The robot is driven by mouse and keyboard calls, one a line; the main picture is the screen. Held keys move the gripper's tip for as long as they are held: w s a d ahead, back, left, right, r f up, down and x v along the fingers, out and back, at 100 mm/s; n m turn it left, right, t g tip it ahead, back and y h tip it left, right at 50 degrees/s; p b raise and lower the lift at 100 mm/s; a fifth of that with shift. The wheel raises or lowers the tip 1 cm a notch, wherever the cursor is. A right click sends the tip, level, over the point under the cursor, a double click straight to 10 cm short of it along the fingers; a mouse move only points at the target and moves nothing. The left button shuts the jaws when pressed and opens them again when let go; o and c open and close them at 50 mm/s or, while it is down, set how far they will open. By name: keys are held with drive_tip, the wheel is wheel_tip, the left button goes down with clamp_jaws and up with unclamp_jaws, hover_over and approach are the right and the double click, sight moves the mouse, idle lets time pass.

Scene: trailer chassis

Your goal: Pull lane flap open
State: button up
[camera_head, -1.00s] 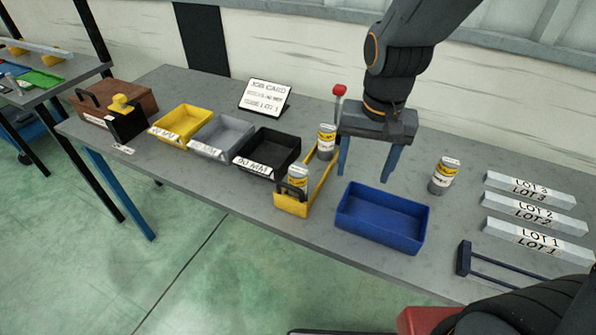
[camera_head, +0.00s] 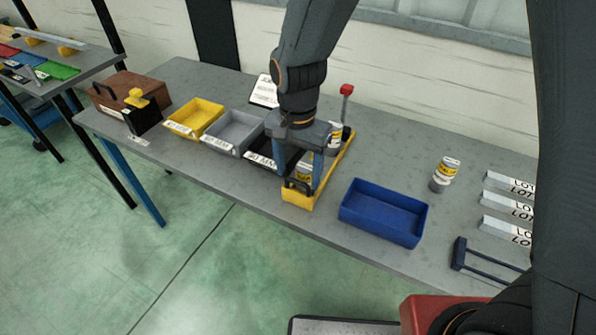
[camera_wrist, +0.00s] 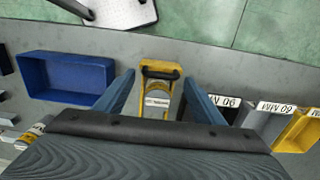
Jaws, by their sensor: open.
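The yellow lane (camera_head: 337,168) stands on the table, with its yellow end flap (camera_head: 297,197) at the table's front side. The flap carries a black handle (camera_wrist: 160,73). My gripper (camera_head: 298,178) is open above the front end of the lane, with one blue finger on each side of it. The wrist view shows the flap and handle centred between the fingertips, with no clear contact. One can (camera_head: 304,172) is inside the lane behind the flap, partly hidden by my fingers. Another can (camera_head: 335,134) stands at the far end, partly hidden by my gripper.
A blue bin (camera_head: 384,212) stands to the right of the lane. Black (camera_head: 262,158), grey (camera_head: 233,132) and yellow (camera_head: 195,117) bins stand to its left. A loose can (camera_head: 445,174) and lot bars (camera_head: 508,205) are farther right. A red-topped lever (camera_head: 346,92) rises behind the lane.

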drive_tip(key=shift+f, duration=0.75)
drive_tip(key=c, duration=1.3)
drive_tip(key=shift+d, duration=0.1)
